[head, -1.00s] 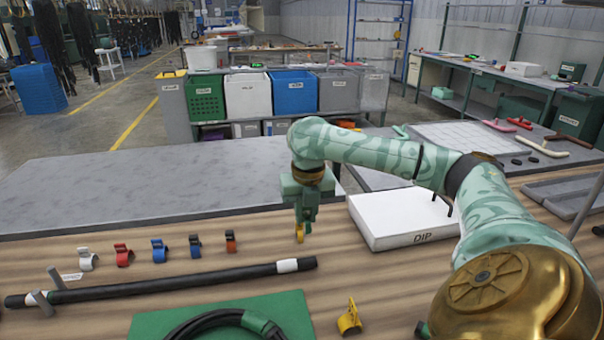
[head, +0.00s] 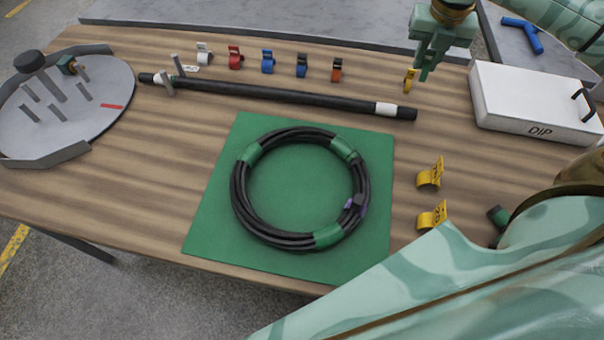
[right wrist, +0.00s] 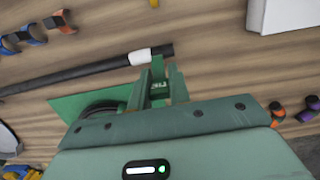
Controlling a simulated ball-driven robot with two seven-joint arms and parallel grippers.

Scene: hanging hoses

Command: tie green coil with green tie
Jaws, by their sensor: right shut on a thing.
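The black coil (head: 236,195) lies on a green mat (head: 215,225). Green wraps sit around it at upper left (head: 250,154), upper right (head: 344,149) and lower right (head: 328,236). A dark and purple piece (head: 356,204) is on its right side. A dark green piece (head: 499,216) lies right of the mat, partly hidden by my arm; I cannot tell whether it is a tie.
A black bar (head: 270,95) with a white band lies behind the mat. Several coloured clips (head: 267,62) stand behind it. Two yellow clips (head: 430,176) are right of the mat. A white DIP box (head: 530,100) is at right, a round grey tray (head: 60,125) at left.

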